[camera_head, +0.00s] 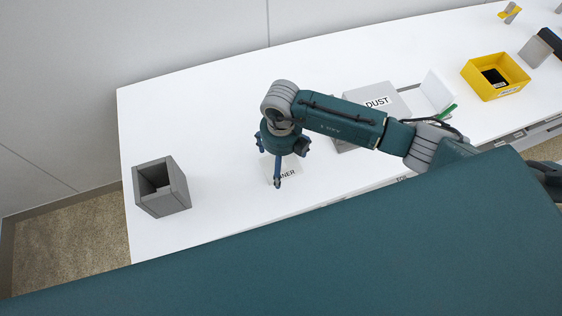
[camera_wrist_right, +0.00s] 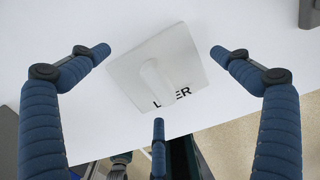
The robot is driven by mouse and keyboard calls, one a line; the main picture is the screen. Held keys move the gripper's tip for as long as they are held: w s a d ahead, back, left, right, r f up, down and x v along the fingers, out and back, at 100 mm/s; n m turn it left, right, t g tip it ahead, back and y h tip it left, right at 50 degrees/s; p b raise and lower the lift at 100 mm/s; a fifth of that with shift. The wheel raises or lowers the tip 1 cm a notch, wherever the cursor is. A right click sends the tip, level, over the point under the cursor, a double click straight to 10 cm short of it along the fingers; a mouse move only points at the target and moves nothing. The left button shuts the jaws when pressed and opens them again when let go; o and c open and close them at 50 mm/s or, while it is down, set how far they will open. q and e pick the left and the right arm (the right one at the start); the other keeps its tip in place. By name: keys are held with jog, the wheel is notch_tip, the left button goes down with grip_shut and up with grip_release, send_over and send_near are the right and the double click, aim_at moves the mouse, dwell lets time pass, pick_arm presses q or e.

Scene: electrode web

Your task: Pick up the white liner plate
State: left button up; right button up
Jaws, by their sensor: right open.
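The white liner plate (camera_head: 290,173) lies flat on the white table below my right gripper (camera_head: 279,160), which hides much of it in the head view. In the right wrist view the whole plate (camera_wrist_right: 132,73) shows, tilted in the picture, with a raised white grip on top and black lettering that the grip partly covers. My right gripper (camera_wrist_right: 159,53) is open, its three blue fingers spread around the plate's outline. Nothing is held between them. I cannot tell the exact height of the fingertips over the plate.
A grey open box (camera_head: 176,187) stands at the table's left end. A grey panel marked DUST (camera_head: 397,98), an upright white plate (camera_head: 437,90) and a yellow bin (camera_head: 507,90) are to the right.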

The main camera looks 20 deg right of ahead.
jog(key=shift+f, duration=0.1)
jog(key=c, duration=1.3)
jog(key=shift+o, duration=0.2)
notch_tip(320, 180, up, 20)
jog(key=b, duration=0.4)
jog(key=s+d+r+n, duration=0.1)
jog(key=s+n, duration=0.3)
jog(key=n, duration=1.3)
jog(key=s+d+r+n, duration=0.2)
jog(key=s+d+n, duration=0.2)
jog(key=n, duration=1.4)
jog(key=shift+s+d, duration=0.15)
jog(key=shift+d, duration=0.2)
